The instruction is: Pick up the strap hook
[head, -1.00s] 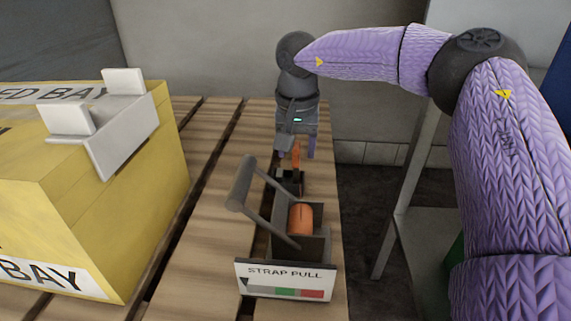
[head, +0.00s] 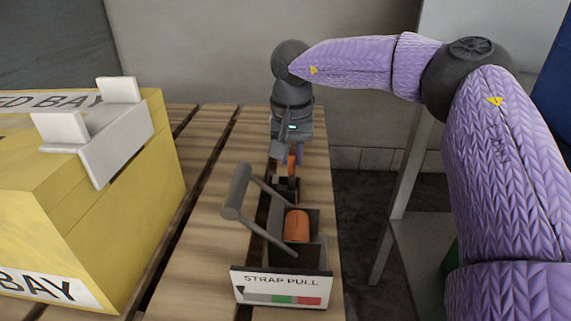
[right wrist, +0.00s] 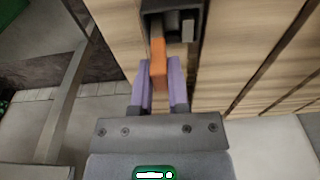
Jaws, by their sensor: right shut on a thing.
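The strap hook (head: 291,166) is an orange bar at the far end of the strap pull device on the slatted wooden top. In the right wrist view the orange strap hook (right wrist: 158,61) runs up into a dark bracket (right wrist: 187,27). My right gripper (right wrist: 157,78) has its two purple fingers closed on both sides of the bar's near end. In the head view my right gripper (head: 296,154) points down at the hook, and its wrist partly hides it. The bar still reaches into the bracket. My left gripper is out of view.
The strap pull device has an orange drum (head: 297,226), a grey lever handle (head: 237,191) and a STRAP PULL sign (head: 281,287) with a coloured scale. A yellow box (head: 120,210) with white brackets stands left. A wall is close behind; the wooden top ends just right of the device.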

